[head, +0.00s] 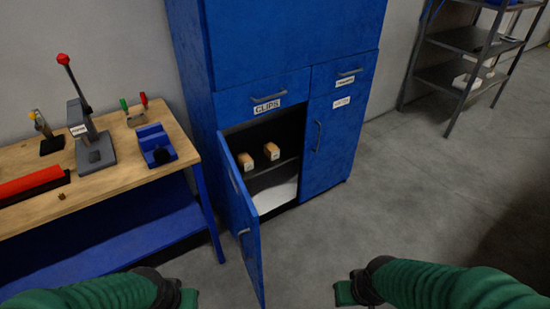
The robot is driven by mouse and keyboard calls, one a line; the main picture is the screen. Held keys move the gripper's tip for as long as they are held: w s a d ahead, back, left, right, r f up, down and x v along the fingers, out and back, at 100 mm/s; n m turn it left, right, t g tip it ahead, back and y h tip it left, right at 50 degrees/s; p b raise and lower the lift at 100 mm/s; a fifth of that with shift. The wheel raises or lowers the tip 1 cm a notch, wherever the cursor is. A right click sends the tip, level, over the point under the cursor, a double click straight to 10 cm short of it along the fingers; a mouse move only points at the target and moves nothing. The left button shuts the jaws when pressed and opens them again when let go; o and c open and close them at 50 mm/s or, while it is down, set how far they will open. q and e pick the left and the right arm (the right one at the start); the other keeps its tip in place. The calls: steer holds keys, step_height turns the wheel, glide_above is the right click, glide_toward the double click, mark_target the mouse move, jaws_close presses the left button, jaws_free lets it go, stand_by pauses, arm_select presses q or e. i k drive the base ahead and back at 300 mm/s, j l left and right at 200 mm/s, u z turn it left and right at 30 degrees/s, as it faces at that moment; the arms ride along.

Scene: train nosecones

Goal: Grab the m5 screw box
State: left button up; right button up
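Two small cardboard boxes stand on the shelf inside the open lower left compartment of the blue cabinet (229,93). The left box (246,161) is close to the open door, and the right box (271,151) is a little deeper in. Their labels are too small to read, so I cannot tell which holds m5 screws. My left gripper (188,298) is at the bottom edge, left of the cabinet door. My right gripper (344,293) is at the bottom, right of the door. Both are away from the boxes, and their finger openings are not clear.
The cabinet door (243,232) swings out towards me between my grippers. A wooden workbench (130,175) with a lever press (88,135) and a blue fixture (155,145) stands at left. A grey shelf rack (460,75) is at the back right. The floor at right is clear.

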mark_target(245, 160)
steer(key=z, duration=0.65)
steer(key=i+z, duration=0.2)
steer(key=i, duration=2)
steer(key=i+u, duration=0.2)
steer(key=u, duration=0.25)
steer(key=i+l+u, duration=0.1)
steer(key=u, duration=0.35)
steer(key=i+l+u, duration=0.15)
steer(key=u, duration=0.3)
steer(key=i+l+u, duration=0.15)
steer(key=u, duration=0.35)
steer(key=i+l+u, duration=0.1)
steer(key=l+u, duration=0.35)
steer(key=j+u, duration=0.15)
steer(key=u, duration=1.05)
